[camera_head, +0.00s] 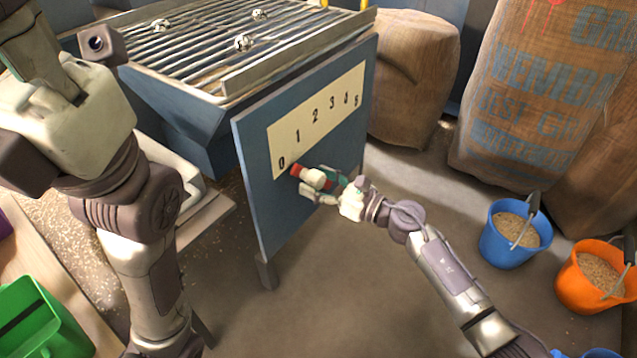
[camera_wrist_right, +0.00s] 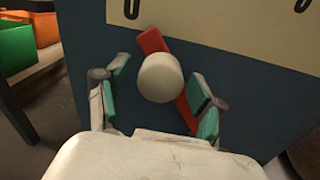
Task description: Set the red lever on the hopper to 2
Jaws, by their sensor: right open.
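The red lever (camera_head: 296,169) is on the blue side panel of the hopper (camera_head: 255,190), with its visible red end just right of the 0 on the number plate (camera_head: 317,118). In the right wrist view the lever (camera_wrist_right: 150,40) slants from upper left to lower right, its upper end towards the left printed mark. Its round white knob (camera_wrist_right: 160,78) stands in front of the bar. My right gripper (camera_head: 325,186) is at the knob, its fingers (camera_wrist_right: 160,95) open on either side with visible gaps. My left arm shows at left, but its gripper is not visible.
The plate reads 0 to 5, rising to the right. A slatted grate (camera_head: 220,45) tops the hopper. A blue bucket (camera_head: 510,240) and an orange bucket (camera_head: 590,285) of grain stand at right, before burlap sacks (camera_head: 540,100). Open floor lies below the panel.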

